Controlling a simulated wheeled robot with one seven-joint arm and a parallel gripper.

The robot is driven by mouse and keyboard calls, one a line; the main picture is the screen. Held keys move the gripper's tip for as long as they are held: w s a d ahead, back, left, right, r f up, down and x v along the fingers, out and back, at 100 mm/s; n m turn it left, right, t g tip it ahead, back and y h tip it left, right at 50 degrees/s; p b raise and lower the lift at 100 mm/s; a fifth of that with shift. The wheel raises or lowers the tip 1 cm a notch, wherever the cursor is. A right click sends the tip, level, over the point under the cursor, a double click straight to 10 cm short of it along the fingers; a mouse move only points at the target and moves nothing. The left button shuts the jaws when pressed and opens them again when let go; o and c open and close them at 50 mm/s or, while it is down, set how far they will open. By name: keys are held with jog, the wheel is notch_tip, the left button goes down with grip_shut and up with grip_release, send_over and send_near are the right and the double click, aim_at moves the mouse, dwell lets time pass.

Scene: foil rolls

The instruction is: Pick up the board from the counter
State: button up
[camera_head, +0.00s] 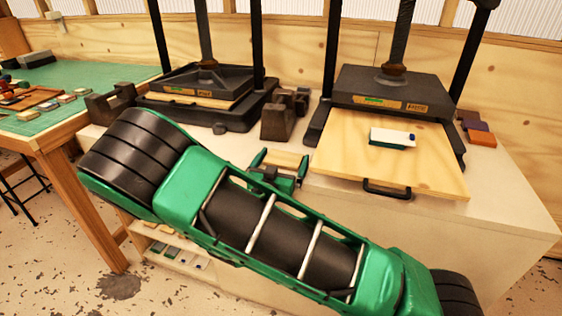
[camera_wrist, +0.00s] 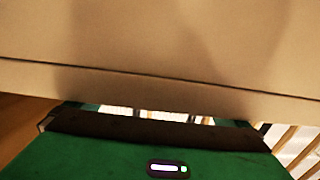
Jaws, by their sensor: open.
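A pale wooden board (camera_head: 345,155) with a black handle (camera_head: 387,189) on its front edge lies under the right press, on the counter (camera_head: 235,149). The wrist view shows the pale counter surface (camera_wrist: 160,40) close up and no clear board.
The right press (camera_head: 390,90) and left press (camera_head: 205,85) stand at the back of the counter. Dark blocks (camera_head: 279,120) stand between them. Small coloured blocks (camera_head: 478,130) lie at the right. A table with a green mat (camera_head: 85,75) stands at the left.

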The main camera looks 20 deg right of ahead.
jog(key=c, duration=0.9)
jog(key=shift+c, duration=0.2)
jog(key=shift+r, duration=0.15)
